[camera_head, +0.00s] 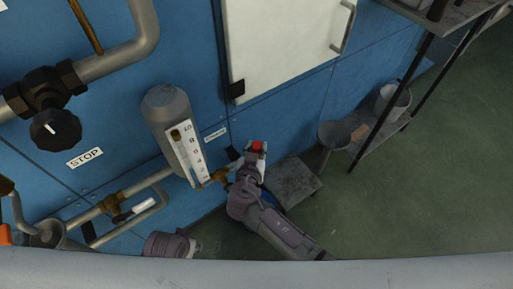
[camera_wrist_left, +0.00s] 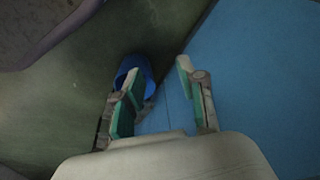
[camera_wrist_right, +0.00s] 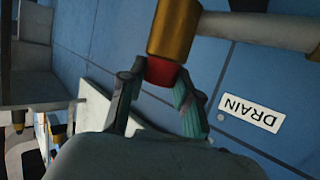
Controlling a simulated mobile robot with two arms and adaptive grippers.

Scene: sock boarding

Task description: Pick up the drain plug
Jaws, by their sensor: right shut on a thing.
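The drain plug is a small red cap (camera_wrist_right: 162,72). In the right wrist view it sits between the two fingers of my right gripper (camera_wrist_right: 155,90), against the end of a brass fitting (camera_wrist_right: 176,28). I cannot tell whether it is seated in the fitting or only touching it. In the head view the red plug (camera_head: 258,146) shows at the tip of my right gripper (camera_head: 254,156), beside the blue wall. My left gripper (camera_wrist_left: 157,80) is open and empty in the left wrist view, with its fingers well apart.
A white DRAIN label (camera_wrist_right: 252,114) is on the blue wall. A grey cylinder with a numbered gauge (camera_head: 188,154) stands left of my right gripper. A grey block (camera_head: 292,182) and a shelf rack (camera_head: 372,140) are on the right. A blue bucket (camera_wrist_left: 135,68) is beyond my left fingers.

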